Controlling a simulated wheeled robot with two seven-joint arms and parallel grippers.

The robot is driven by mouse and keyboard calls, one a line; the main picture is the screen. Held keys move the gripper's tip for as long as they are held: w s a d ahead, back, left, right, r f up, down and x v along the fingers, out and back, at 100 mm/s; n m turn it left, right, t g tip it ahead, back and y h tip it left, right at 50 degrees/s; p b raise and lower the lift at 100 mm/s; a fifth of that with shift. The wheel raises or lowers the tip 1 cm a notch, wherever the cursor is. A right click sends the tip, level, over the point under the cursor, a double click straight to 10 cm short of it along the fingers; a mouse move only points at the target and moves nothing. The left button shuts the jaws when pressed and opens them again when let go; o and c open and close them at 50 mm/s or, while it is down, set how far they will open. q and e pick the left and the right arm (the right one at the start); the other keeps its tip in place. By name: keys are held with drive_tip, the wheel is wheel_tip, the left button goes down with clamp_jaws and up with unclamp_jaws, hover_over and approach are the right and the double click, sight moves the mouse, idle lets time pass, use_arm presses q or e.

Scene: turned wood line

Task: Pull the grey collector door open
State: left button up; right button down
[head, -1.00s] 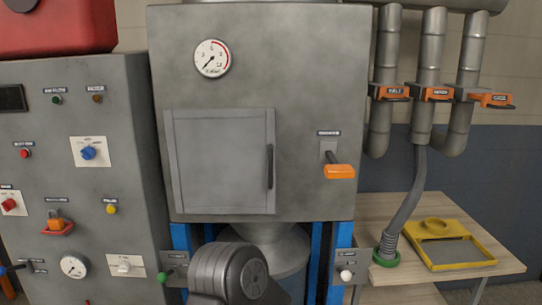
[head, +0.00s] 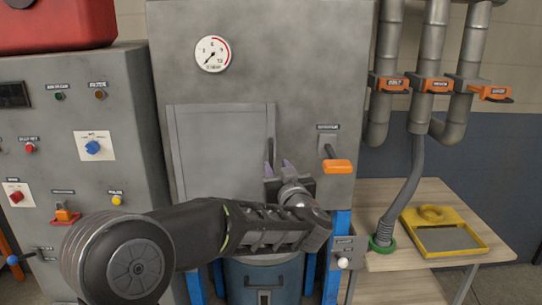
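The grey collector door (head: 215,150) is a flat panel on the front of the grey collector cabinet (head: 285,85). It looks shut. Its dark upright handle (head: 269,152) is at the door's right edge, and its lower part is hidden behind my gripper. My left gripper (head: 277,168) is in front of the handle's lower end, with its fingers pointing up and toward the door. The fingers look apart, but I cannot tell whether the handle is between them or touched. My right gripper is not in view.
An orange-handled lever (head: 337,166) sticks out just right of the door. A control cabinet (head: 110,150) with knobs and buttons stands at the left. A wooden table (head: 420,275) at the right bears a yellow tray (head: 440,250). A grey hose (head: 408,195) runs down to it.

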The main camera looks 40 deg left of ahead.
sight(271, 157)
use_arm(q)
drive_tip(key=p+x, duration=0.2)
drive_tip(key=x, duration=0.6)
drive_tip(key=shift+d, duration=0.1)
drive_tip(key=shift+c, duration=0.3)
clamp_jaws()
idle(1.0)
